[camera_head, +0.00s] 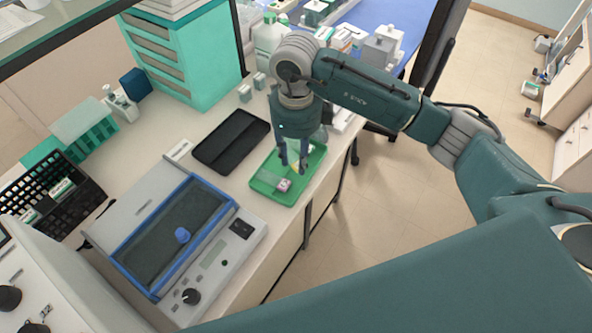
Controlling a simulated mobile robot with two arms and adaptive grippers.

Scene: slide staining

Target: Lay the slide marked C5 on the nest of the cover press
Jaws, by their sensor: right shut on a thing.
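My right gripper (293,165) points down over a green tray (262,187) near the bench's front edge. It is shut on what looks like a slide, mostly hidden by the fingers. A small pale piece with a pinkish-purple mark (284,185) shows just below the fingers; I cannot tell whether it is part of the held slide. No marking such as C5 is readable. I cannot pick out the cover press or its nest with certainty. My left gripper is not in view.
A blue-framed device (222,188) with a dark window stands left of the green tray. A black tray (232,141) lies behind it. Teal drawers (207,60), a black rack (85,200) and a bottle (268,38) stand around. Floor lies open to the right.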

